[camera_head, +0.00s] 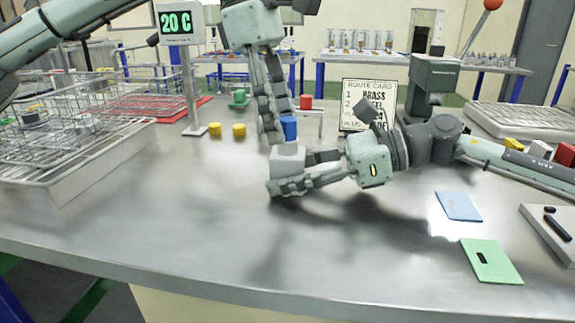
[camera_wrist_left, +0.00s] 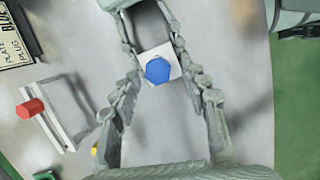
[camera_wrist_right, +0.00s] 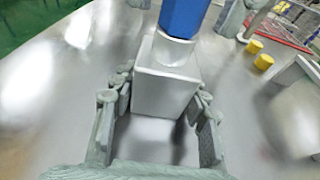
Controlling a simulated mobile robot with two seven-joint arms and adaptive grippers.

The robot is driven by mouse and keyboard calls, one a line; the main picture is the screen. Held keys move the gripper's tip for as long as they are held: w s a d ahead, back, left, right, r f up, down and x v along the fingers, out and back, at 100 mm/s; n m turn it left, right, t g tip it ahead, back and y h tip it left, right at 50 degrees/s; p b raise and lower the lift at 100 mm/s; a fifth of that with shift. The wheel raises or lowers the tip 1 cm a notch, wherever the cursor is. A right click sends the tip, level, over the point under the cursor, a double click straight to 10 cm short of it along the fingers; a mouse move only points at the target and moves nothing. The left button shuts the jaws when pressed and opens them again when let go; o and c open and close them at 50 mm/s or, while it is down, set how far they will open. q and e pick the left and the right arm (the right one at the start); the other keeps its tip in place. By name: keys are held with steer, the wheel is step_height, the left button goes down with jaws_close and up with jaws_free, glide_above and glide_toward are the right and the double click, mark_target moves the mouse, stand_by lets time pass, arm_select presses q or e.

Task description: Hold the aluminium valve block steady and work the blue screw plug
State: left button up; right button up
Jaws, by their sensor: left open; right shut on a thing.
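The aluminium valve block (camera_head: 287,160) is a pale grey cube above the middle of the table, with the blue screw plug (camera_head: 289,127) upright on its top. My right gripper (camera_head: 292,172) is shut on the block's sides; the right wrist view shows its fingers on both sides of the block (camera_wrist_right: 165,88). My left gripper (camera_head: 273,138) points down at the plug and is open. In the left wrist view its fingers stand apart on either side of the hexagonal plug (camera_wrist_left: 158,70). In the right wrist view its fingertips flank the plug (camera_wrist_right: 183,18).
A red plug (camera_head: 306,102) stands on a small rack behind. Two yellow caps (camera_head: 239,130) and a green part (camera_head: 239,97) lie back left. A wire basket (camera_head: 70,150) fills the left; a route card sign (camera_head: 368,105) stands behind my right arm.

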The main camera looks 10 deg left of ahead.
arm_select(q)
steer(key=m, duration=0.2)
steer(key=m+g, duration=0.1)
steer(key=m, duration=0.2)
steer(key=shift+w+d+m, duration=0.25)
steer(key=shift+w+m, duration=0.05)
steer(key=shift+w+m+g+y, duration=0.1)
steer(key=shift+m+g+y, duration=0.3)
steer(key=shift+m, duration=0.8)
steer(key=shift+m, duration=1.1)
jaws_close()
steer(key=n, duration=0.3)
steer(key=shift+a, duration=0.1)
steer(key=n, duration=0.2)
steer(key=n+t, duration=0.1)
steer(key=n, duration=0.1)
steer(key=shift+s+a+h, duration=0.1)
steer(key=shift+s+h, duration=0.2)
steer(key=shift+n, duration=0.5)
